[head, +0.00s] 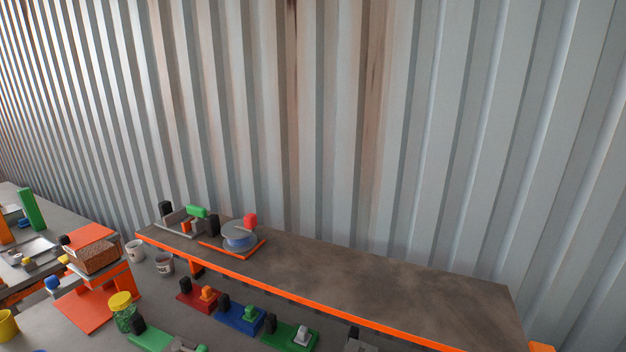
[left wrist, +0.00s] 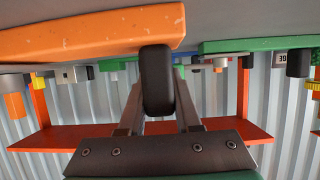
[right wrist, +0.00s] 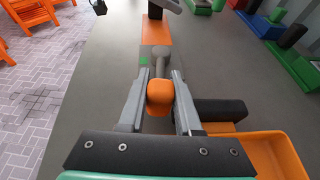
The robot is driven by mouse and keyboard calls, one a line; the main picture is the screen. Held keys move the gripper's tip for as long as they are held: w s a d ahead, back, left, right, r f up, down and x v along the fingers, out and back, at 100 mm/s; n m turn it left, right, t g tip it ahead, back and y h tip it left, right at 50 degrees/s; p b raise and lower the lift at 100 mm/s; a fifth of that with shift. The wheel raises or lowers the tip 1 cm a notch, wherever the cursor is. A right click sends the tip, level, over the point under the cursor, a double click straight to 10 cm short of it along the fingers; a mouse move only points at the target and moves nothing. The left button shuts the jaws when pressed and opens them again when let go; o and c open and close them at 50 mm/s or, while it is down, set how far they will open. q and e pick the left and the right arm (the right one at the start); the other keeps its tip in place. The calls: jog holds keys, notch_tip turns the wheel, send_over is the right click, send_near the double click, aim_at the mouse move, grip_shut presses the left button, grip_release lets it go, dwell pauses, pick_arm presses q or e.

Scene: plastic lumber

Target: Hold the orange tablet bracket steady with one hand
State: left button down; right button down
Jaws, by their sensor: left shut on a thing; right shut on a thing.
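My left gripper (left wrist: 158,88), in the left wrist view, is shut on a black upright grip (left wrist: 157,70). The grip meets an orange slab (left wrist: 80,36), which appears to be the bracket's base; the view is upside down. My right gripper (right wrist: 160,80), in the right wrist view, is shut on a rounded orange knob (right wrist: 160,98). A grey shaft (right wrist: 160,58) extends beyond the knob toward an orange plate (right wrist: 156,30) on the grey table. No tablet can be made out for certain. Neither gripper shows in the head view.
An orange tray-like piece (right wrist: 285,150) and a black block (right wrist: 215,110) lie close right of my right gripper. Green (right wrist: 260,22) and blue bases stand farther right. A raised orange-edged shelf (head: 400,285) runs along the corrugated wall. Bare tabletop lies left of my right gripper.

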jog(key=shift+s+a+f+m+t+h, duration=0.1)
jog(key=shift+s+a+m+t+h, duration=0.2)
jog(key=shift+s+m+t, duration=0.15)
jog(key=shift+s+a+m+t+h, duration=0.15)
jog(key=shift+m+t+h, duration=0.35)
jog(key=shift+m+t, duration=0.2)
jog(key=c, duration=0.5)
grip_release()
jog(key=shift+r, duration=0.2)
jog(key=shift+r, duration=3.4)
